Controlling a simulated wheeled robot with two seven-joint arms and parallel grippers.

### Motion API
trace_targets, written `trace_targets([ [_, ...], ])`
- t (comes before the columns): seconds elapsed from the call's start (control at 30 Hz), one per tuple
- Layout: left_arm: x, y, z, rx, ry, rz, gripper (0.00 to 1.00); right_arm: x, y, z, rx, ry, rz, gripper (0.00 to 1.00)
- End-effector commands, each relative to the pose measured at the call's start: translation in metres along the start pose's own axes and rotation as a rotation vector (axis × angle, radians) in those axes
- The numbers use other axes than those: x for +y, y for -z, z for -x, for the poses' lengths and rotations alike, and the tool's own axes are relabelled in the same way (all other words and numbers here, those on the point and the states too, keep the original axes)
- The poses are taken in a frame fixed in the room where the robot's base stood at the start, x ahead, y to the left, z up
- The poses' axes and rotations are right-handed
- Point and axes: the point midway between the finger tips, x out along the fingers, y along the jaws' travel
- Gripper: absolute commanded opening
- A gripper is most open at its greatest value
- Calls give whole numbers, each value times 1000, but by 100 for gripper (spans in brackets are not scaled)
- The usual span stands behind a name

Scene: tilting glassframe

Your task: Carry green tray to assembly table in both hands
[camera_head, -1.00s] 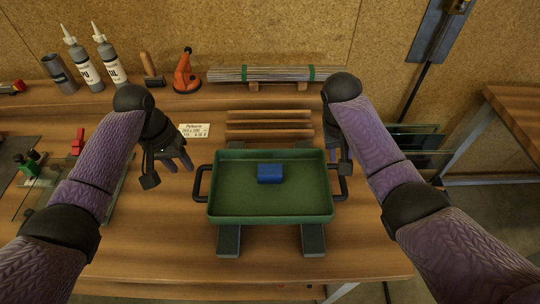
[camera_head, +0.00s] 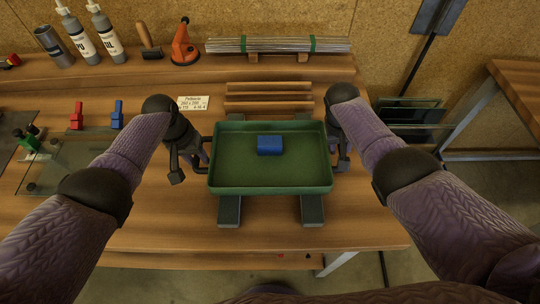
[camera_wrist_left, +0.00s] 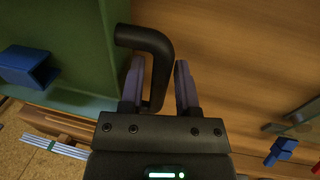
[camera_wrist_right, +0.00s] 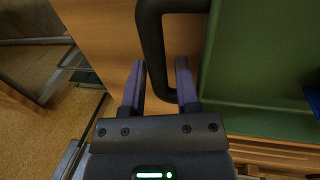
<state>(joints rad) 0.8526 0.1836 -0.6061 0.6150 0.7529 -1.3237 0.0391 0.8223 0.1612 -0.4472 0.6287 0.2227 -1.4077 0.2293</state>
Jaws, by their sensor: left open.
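The green tray (camera_head: 228,176) lies flat on two dark supports (camera_head: 229,210) on the wooden bench, with a blue block (camera_head: 270,145) inside it. My left gripper (camera_head: 187,168) is at the tray's left handle. In the left wrist view its open fingers (camera_wrist_left: 158,88) stand on either side of the black handle (camera_wrist_left: 155,45), with a gap visible. My right gripper (camera_head: 342,160) is at the right handle, partly hidden in the head view. In the right wrist view its fingers (camera_wrist_right: 160,85) are apart, with the black handle (camera_wrist_right: 150,35) between them.
Wooden strips (camera_head: 268,97), a label card (camera_head: 193,103) and a bundle of rods (camera_head: 278,45) lie behind the tray. Glass with red and blue clamps (camera_head: 117,115) is at left. Another wooden table (camera_head: 520,85) stands at the right edge, beyond a floor gap.

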Motion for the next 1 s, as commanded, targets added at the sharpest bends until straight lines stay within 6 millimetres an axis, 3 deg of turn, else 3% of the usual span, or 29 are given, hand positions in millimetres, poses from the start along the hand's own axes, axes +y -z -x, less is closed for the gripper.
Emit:
trace_targets([
  [0.37,0,0,-6,0,2,-1,40,0,0,-7,1,-1,1,39],
  [0.57,0,0,-6,0,1,-1,2,0,0,-6,1,-1,1,1],
  [0.6,0,0,-6,0,1,-1,0,0,0,-6,1,-1,1,0],
  [1.0,0,0,-6,0,1,-1,0,0,0,-6,1,-1,1,0],
])
